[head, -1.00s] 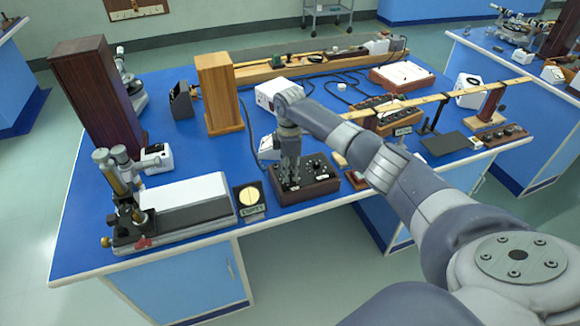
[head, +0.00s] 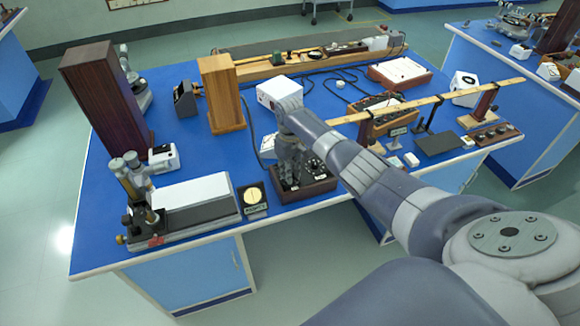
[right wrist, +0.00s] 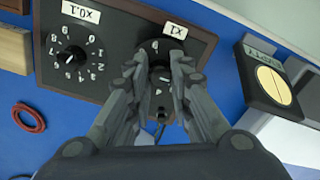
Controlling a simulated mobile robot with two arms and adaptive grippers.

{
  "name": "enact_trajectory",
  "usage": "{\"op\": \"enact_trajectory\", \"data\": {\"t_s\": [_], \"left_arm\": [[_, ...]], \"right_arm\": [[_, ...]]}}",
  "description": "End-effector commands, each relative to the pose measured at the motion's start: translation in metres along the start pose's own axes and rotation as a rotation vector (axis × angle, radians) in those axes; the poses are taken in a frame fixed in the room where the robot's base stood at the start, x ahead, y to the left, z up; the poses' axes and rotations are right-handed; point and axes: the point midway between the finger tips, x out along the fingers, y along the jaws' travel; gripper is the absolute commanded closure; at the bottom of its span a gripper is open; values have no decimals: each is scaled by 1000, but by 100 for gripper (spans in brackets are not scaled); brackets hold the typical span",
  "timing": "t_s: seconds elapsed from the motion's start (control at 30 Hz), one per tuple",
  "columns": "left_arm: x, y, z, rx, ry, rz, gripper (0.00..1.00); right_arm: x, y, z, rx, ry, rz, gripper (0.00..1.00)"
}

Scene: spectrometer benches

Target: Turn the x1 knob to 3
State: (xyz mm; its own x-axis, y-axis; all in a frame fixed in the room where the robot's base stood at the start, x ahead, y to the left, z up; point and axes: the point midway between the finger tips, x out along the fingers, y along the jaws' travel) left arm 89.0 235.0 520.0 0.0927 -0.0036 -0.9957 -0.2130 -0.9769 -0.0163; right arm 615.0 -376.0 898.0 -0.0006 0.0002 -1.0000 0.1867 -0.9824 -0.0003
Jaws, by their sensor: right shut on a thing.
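A dark resistance box with a wooden edge (head: 318,190) stands near the front edge of the blue bench. In the right wrist view its black panel (right wrist: 112,62) carries an x0.1 dial (right wrist: 70,57) and, beside it, the x1 knob (right wrist: 158,70) under its "x1" label (right wrist: 175,30). My right gripper (right wrist: 158,78) is over the x1 dial, its fingers closed around the knob from both sides. The fingers hide most of the x1 numbers, so its setting cannot be read. In the head view my right gripper (head: 290,182) points down onto the box. My left gripper is not in view.
A round yellow plate on a dark stand (head: 252,198) is close to the box's left. A white-topped instrument (head: 190,195) lies farther left. A wooden block (head: 220,95) stands behind. A red ring (right wrist: 28,117) lies on the bench by the box.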

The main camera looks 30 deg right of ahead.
Motion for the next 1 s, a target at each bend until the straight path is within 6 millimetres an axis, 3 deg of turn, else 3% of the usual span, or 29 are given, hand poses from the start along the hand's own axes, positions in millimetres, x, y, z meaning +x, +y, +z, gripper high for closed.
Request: {"op": "enact_trajectory", "data": {"t_s": [0.5,1.0], "left_arm": [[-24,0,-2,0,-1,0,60],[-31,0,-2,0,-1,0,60]], "right_arm": [[-2,-1,0,458,-1,-1,100],[0,0,0,663,0,0,100]]}}
